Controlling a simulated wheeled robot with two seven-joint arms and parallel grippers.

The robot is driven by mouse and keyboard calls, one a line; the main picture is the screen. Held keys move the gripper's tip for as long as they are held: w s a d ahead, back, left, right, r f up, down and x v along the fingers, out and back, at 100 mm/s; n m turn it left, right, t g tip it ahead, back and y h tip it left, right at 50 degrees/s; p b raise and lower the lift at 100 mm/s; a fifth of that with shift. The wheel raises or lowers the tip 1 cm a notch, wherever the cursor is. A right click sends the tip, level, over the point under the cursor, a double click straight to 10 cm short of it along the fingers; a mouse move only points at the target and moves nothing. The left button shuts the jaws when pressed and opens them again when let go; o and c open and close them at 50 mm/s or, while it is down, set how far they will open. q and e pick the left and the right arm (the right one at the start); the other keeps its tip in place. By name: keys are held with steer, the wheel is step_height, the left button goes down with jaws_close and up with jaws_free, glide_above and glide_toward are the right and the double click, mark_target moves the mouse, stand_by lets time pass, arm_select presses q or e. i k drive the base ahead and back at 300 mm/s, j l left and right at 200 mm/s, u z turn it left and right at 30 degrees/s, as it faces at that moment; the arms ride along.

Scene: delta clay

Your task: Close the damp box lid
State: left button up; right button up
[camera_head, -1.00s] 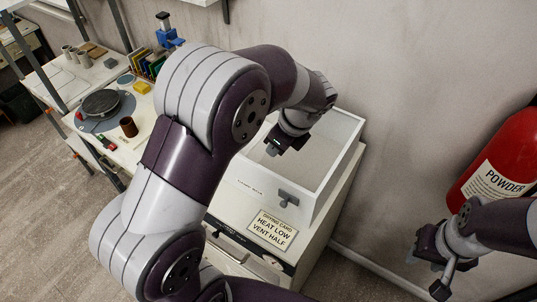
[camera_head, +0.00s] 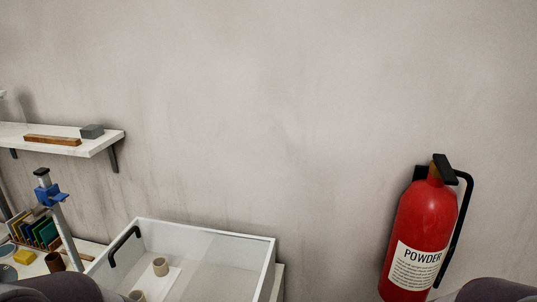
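The damp box (camera_head: 268,262) is a white box with a pale rim at the bottom of the head view, its lower part cut off by the picture edge. Its top looks open, or covered only by something clear; I cannot make out a separate lid. A black bar handle (camera_head: 125,246) is at its left side. Two small beige cups (camera_head: 160,266) show inside. Neither of my grippers is in view; only dark parts of my arms show at the bottom left and bottom right corners.
A red fire extinguisher (camera_head: 420,235) hangs on the wall to the right of the box. A shelf (camera_head: 100,143) with a wooden strip and a grey block is at upper left. A bench with a blue clamp (camera_head: 52,195) and coloured tiles is at left. The wall between is bare.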

mark_target(135, 229)
steer(key=j, duration=0.4)
steer(key=k+j+z, duration=0.15)
steer(key=j, duration=0.65)
steer(key=k+j+z, duration=0.15)
steer(key=j, duration=0.2)
